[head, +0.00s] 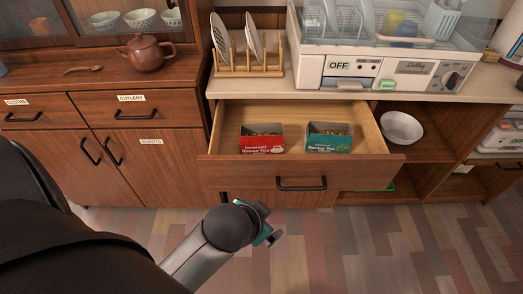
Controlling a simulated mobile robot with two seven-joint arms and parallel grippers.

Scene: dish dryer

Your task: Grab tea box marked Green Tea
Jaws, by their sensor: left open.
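The red tea box (262,140) marked Green Tea stands in the left part of an open drawer (235,170). A teal tea box (329,139) stands to its right in the same drawer, with a gap between them; its label is too small to read surely. Both boxes are open at the top. My left gripper (272,236) is open and empty. It is in front of the drawer and below its handle in the picture, apart from both boxes. My right gripper is not in view.
The drawer front has a dark handle (301,184). A dish dryer (380,70) marked OFF and a wooden plate rack (249,70) stand on the counter above. A teapot (146,53) is at the left. A white bowl (401,127) sits on the shelf right of the drawer.

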